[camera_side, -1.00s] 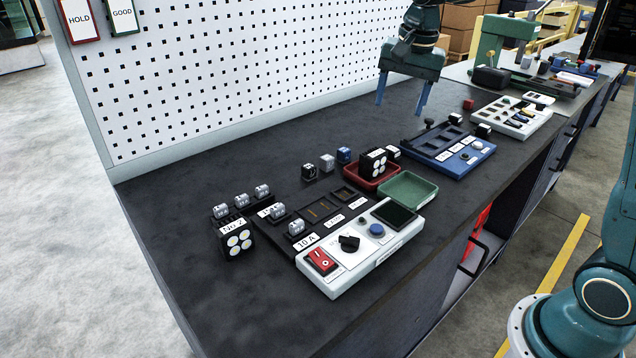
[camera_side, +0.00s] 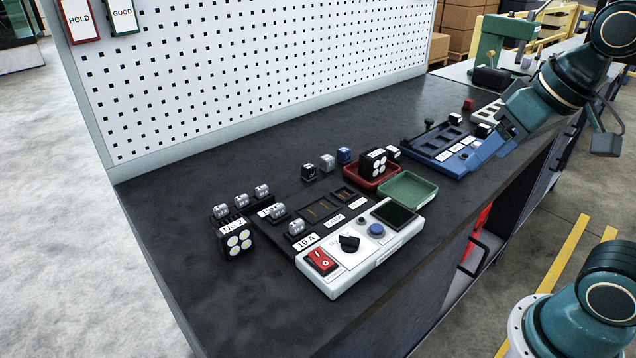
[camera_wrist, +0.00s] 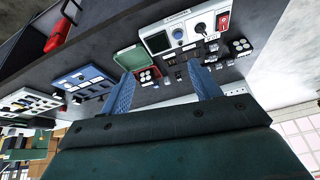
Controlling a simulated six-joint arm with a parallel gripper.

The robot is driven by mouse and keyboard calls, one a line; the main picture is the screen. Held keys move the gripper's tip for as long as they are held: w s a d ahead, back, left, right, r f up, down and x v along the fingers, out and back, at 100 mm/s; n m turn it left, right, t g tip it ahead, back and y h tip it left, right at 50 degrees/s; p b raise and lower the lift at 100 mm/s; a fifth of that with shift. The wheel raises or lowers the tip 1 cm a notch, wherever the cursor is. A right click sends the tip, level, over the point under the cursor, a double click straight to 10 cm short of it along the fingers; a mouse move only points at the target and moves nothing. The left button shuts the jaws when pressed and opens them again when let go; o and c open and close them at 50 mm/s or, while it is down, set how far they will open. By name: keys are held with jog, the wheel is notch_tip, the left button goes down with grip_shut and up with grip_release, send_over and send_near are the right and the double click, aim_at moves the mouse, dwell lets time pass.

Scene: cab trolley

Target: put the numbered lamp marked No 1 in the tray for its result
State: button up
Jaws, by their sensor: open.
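A black lamp block with white round lights (camera_side: 373,163) stands in the red tray (camera_side: 362,183); any number on it is not readable. It also shows in the wrist view (camera_wrist: 149,75), between my fingers in the picture but well beyond them. The green tray (camera_side: 408,188) is empty, just in front of the red one. Another lamp, marked No 2 (camera_side: 236,240), stands on the bench at the left. My gripper (camera_side: 488,152) is open and empty, tilted over the bench's front side near the blue panel; its fingers frame the wrist view (camera_wrist: 163,88).
A white test box (camera_side: 360,250) with a red switch, knob and screen sits at the bench front. Fuse-like parts stand in dark slots behind it. The blue panel (camera_side: 440,152) is right of the trays. HOLD (camera_side: 79,20) and GOOD (camera_side: 123,17) signs hang on the pegboard.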

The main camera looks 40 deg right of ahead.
jog(key=shift+s+a+f+n, duration=0.15)
jog(key=shift+s+f+n, duration=0.3)
jog(key=shift+s, duration=0.35)
jog(key=shift+s+a+f+n, duration=0.1)
jog(key=shift+s+f+n, duration=0.3)
jog(key=shift+s, duration=0.4)
